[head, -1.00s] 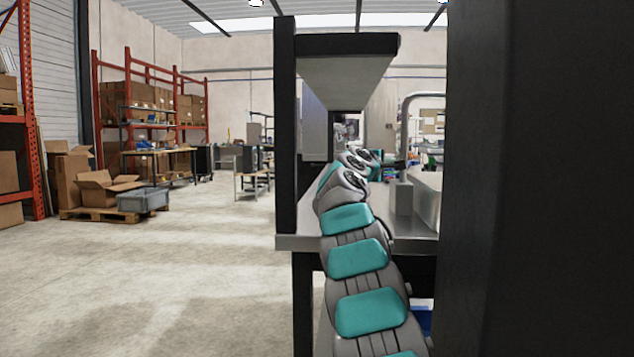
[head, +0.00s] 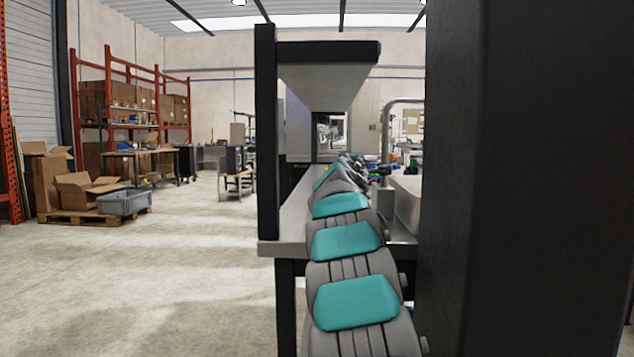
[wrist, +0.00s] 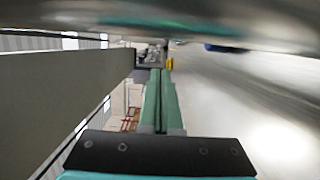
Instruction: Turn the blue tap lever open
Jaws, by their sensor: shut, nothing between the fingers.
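My gripper (wrist: 160,76) shows in the wrist view with its two long teal fingers side by side, shut and empty. In the head view my own arm reaches away along the bench and hides the gripper. A small dark-blue patch (wrist: 222,48) shows near the top of the wrist view, right of the fingertips and apart from them. It is too blurred to tell whether it is the blue tap lever. I cannot make out the lever clearly in the head view.
A steel bench (head: 290,222) lies under my arm, with a dark post (head: 266,130) at its left and an overhead shelf (head: 330,65). A bent grey pipe (head: 385,130) and a pale basin (head: 407,200) stand to the right.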

